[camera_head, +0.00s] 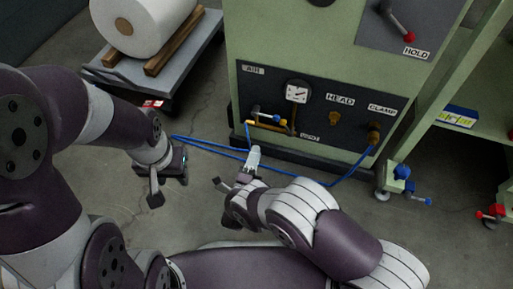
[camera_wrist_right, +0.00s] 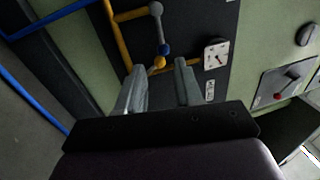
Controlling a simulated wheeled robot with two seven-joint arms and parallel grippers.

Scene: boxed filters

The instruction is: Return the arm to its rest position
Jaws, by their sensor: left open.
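My left gripper (camera_head: 169,181) hangs over the floor at the left of the machine, open and empty, pointing downward. My right gripper (camera_head: 238,172) is in front of the machine's dark lower panel (camera_head: 321,122). In the right wrist view its two fingers (camera_wrist_right: 160,68) stand apart with nothing visible held between them. Beyond the fingertips are a grey valve lever with a blue ball (camera_wrist_right: 164,48) and yellow pipes (camera_wrist_right: 126,16). The lever also shows in the head view (camera_head: 264,116); the fingers look apart from it.
A blue hose (camera_head: 205,147) runs across the floor to the CLAMP fitting. A cart (camera_head: 190,70) with a white roll (camera_head: 150,25) stands at the back left. A green shelf (camera_head: 470,140) with a blue-yellow box (camera_head: 457,116) is at right. Floor between my arms is mostly clear.

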